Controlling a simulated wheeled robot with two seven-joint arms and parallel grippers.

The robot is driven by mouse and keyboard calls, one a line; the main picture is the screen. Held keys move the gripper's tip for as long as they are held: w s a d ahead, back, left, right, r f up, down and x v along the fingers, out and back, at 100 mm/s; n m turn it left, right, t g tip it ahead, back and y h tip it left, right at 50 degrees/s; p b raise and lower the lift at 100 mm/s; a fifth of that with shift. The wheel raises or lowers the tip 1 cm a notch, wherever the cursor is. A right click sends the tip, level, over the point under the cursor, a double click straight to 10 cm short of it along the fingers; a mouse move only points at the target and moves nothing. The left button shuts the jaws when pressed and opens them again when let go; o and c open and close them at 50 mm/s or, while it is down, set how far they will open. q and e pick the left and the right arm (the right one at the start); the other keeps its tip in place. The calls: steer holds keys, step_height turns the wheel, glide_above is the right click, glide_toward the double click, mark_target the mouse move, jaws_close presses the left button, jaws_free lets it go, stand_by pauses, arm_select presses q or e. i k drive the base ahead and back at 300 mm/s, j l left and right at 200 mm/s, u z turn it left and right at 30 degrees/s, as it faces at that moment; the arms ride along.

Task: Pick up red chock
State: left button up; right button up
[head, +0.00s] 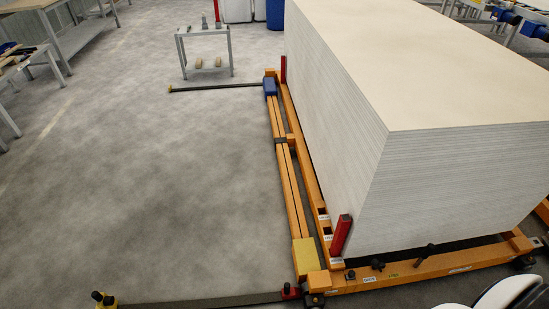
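A small red block (290,292), which looks like the red chock, sits on the floor at the front left corner of the orange cart (440,267). It is beside a dark wheel and at the right end of a dark floor strip (200,302). Neither of my grippers shows in the head view.
A tall stack of pale boards (450,60) fills the cart. Red posts (341,236) stand along its left side. A yellow block (306,257) lies on the cart's left rail. A small grey table (205,32) stands at the back. The floor on the left is clear.

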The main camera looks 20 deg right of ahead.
mark_target(287, 292)
steer(key=k+j+z, duration=0.15)
steer(key=z, duration=0.2)
steer(key=k+j+z, duration=0.2)
steer(key=z, duration=0.15)
steer(key=k+j+z, duration=0.1)
steer(key=z, duration=0.25)
steer(key=k, duration=0.05)
